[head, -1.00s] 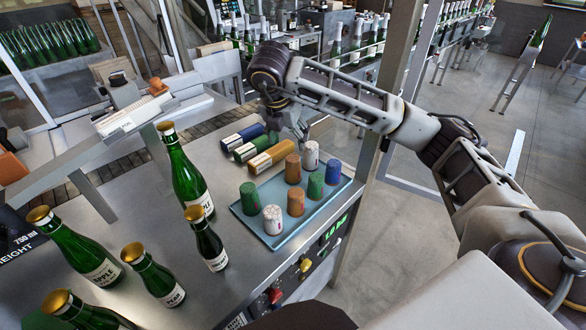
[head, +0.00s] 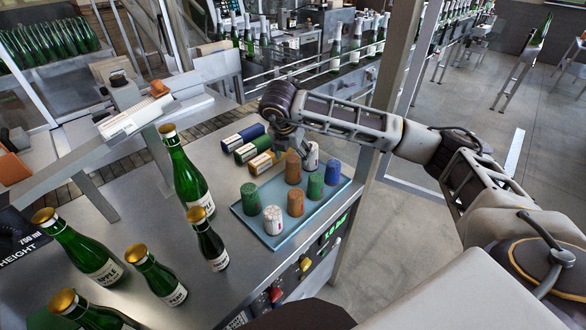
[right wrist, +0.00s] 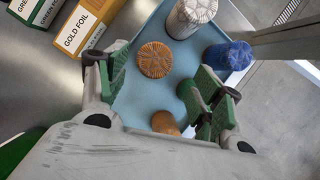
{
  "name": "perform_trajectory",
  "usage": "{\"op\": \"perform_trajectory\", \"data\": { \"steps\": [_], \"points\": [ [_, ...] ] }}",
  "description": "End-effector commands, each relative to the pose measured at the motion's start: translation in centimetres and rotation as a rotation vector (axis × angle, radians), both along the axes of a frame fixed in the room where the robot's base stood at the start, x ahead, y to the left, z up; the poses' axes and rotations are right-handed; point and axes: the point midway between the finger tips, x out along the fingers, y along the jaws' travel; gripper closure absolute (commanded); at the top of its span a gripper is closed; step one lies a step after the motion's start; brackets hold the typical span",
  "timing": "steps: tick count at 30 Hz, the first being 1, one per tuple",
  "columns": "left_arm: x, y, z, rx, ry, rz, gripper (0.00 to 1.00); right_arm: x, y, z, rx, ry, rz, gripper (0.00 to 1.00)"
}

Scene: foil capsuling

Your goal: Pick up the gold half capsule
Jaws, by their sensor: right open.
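Two gold-orange capsules stand on the blue tray (head: 262,243). The farther gold capsule (head: 293,173) is under my right gripper (head: 291,150); the nearer gold capsule (head: 295,203) stands in front of it. In the right wrist view the farther gold capsule (right wrist: 155,60) shows its round ridged top between and just beyond the green-padded fingers of my right gripper (right wrist: 163,85). The nearer gold capsule (right wrist: 165,122) shows closer to the palm, partly hidden. The right gripper is open and holds nothing. I cannot tell which is a half capsule. My left gripper is not in view.
White (head: 312,157), blue (head: 333,173) and green (head: 315,186) capsules stand close by on the tray. A gold foil box (right wrist: 85,32) and other boxes lie behind it. Several green bottles (head: 185,172) stand at left. A metal post rises at right.

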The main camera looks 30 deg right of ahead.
Motion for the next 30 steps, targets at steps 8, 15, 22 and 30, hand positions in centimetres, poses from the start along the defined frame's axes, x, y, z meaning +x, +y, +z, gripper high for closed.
{"op": "perform_trajectory", "data": {
  "steps": [8, 15, 22, 30],
  "points": [
    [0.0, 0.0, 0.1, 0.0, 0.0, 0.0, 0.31, 0.1, 0.0, -0.1, -0.001, 0.001, 0.0, 0.33],
    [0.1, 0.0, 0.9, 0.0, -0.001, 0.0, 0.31, 0.8, -0.4, -1.3, -0.001, 0.001, -0.001, 0.33],
    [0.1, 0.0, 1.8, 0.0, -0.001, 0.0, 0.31, 1.7, -0.9, -3.5, -0.001, 0.003, 0.0, 0.33],
    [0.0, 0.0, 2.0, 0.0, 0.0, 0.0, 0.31, 2.0, -1.2, -4.6, 0.0, 0.0, 0.0, 0.33]
  ]
}}
